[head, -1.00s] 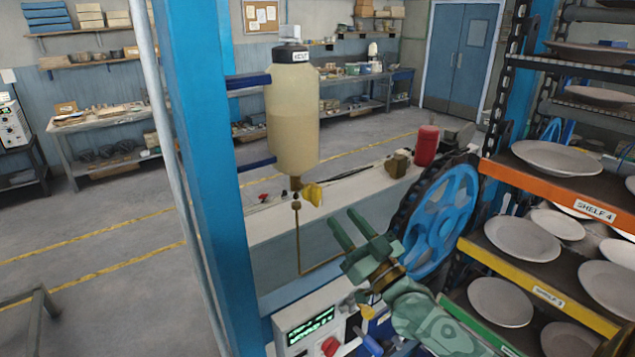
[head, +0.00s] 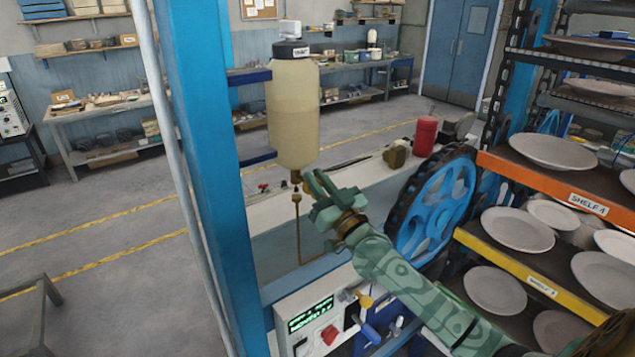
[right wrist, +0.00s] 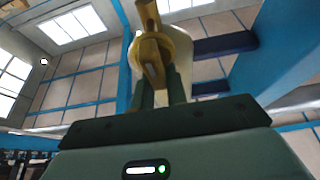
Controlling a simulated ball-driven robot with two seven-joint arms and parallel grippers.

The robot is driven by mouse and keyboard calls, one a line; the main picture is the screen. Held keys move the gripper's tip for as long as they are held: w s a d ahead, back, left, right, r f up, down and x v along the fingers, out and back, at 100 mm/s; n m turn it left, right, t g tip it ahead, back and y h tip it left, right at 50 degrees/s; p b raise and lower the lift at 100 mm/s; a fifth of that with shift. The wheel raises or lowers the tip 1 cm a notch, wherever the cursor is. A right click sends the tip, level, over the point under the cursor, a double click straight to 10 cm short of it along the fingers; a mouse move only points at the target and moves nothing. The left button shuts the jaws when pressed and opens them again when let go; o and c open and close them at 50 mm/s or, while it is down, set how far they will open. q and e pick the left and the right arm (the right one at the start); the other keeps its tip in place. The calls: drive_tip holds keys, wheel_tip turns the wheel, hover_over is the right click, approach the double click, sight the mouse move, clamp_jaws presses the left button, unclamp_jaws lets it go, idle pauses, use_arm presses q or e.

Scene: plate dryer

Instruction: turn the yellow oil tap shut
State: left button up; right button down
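The yellow oil tap (right wrist: 151,46) shows large in the right wrist view, under the pale oil bottle (right wrist: 212,45). In the head view the bottle (head: 294,115) hangs on the blue post, and my gripper largely hides the tap. My right gripper (head: 313,178) is up at the tap, just below the bottle. In the right wrist view its two green fingers (right wrist: 162,82) stand close together at the tap's lower part and look shut on it. The exact contact is partly hidden. My left gripper is in neither view.
A blue post (head: 205,150) stands close left of the bottle. A thin brass pipe (head: 298,230) runs down below the tap. A blue wheel (head: 435,210) and plate shelves (head: 560,205) stand to the right. A control box (head: 315,325) sits below.

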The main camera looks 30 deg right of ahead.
drive_tip(key=shift+a+f+n, duration=0.1)
drive_tip(key=shift+f+n, duration=0.3)
drive_tip(key=shift+n+y, duration=0.3)
drive_tip(key=shift+y, duration=0.1)
drive_tip(key=shift+s+a+f+n+g+y+p, duration=0.1)
drive_tip(key=shift+a+f+n+g+y+p, duration=0.65)
drive_tip(key=shift+n, duration=2.75)
drive_tip(key=shift+w+d+r+n+g+y+p, duration=0.15)
drive_tip(key=shift+n+g+y, duration=1.15)
drive_tip(key=shift+n, duration=2.2)
drive_tip(key=shift+s+a+f+n+g+y+p, duration=0.25)
drive_tip(key=shift+n+g+y, duration=0.8)
drive_tip(key=shift+n, duration=2.45)
drive_tip(key=shift+w+g+h, duration=0.15)
drive_tip(key=shift+g+h, duration=0.15)
drive_tip(key=c, duration=1.5)
unclamp_jaws()
drive_tip(key=shift+o, duration=0.5)
drive_tip(key=shift+w+d, duration=0.1)
drive_tip(key=shift+d, duration=0.1)
